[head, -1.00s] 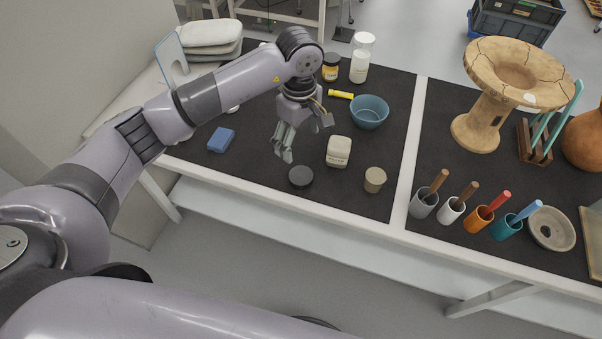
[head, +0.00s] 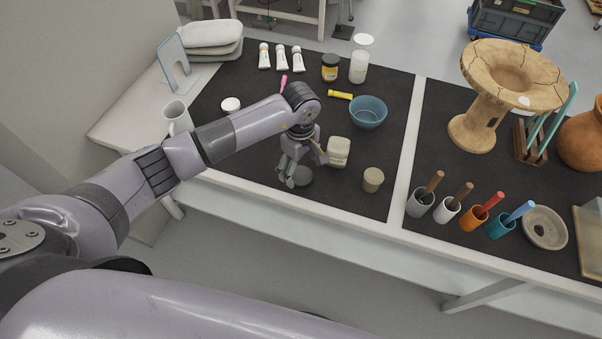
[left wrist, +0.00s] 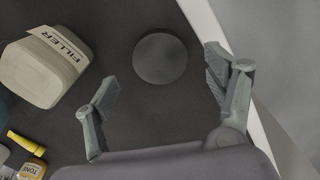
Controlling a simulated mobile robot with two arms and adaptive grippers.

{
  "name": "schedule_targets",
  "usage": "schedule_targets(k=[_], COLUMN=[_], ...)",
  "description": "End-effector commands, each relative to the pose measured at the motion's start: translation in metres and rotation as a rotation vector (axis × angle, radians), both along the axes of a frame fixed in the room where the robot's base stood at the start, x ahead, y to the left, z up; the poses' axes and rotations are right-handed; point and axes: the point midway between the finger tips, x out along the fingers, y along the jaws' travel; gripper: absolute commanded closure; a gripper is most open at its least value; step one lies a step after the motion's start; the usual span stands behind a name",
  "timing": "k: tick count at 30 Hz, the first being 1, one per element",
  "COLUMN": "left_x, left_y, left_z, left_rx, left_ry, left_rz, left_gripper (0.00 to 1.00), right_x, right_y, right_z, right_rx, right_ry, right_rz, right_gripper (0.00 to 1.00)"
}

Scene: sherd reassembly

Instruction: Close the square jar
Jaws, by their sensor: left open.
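The square jar (head: 338,150) is a pale, squarish tub standing on the dark mat, right of my left gripper. In the left wrist view it (left wrist: 42,70) shows at the left with a "FILLER" label. Whether its mouth is open I cannot tell. A dark round lid-like disc (left wrist: 160,58) lies flat on the mat, apart from the jar. In the head view the disc (head: 303,177) is partly hidden by my left gripper (head: 304,168). That gripper is open and empty above the disc, which appears ahead of and between its spread fingers. My right gripper is out of view.
A small beige-topped pot (head: 373,180) stands right of the square jar, and a blue bowl (head: 368,113) stands behind it. A yellow-labelled jar (head: 330,67) and a yellow tool (head: 340,95) are farther back. The white table edge (head: 320,208) is close in front of the disc.

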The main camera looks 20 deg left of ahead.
Motion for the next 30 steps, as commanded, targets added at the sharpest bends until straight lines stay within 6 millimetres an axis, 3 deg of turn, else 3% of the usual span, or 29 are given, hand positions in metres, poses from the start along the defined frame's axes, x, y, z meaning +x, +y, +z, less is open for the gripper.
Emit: schedule_targets(k=[2, 7, 18, 30], left_x=[-0.004, -0.002, -0.001, -0.001], left_y=[-0.003, -0.003, -0.002, -0.002], left_z=[-0.010, -0.030, -0.033, -0.032], left_rx=[-0.002, -0.002, -0.001, 0.000], left_ry=[0.005, 0.001, 0.000, -0.001], left_rz=[0.001, 0.000, 0.000, 0.000], left_gripper=[0.23, 0.23, 0.23, 0.49], right_x=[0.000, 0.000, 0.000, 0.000], right_y=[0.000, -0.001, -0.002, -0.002], right_z=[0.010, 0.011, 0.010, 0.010], right_rx=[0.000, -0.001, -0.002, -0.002], right_ry=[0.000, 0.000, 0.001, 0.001], right_rz=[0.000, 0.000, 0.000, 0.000], right_gripper=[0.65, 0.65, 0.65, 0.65])
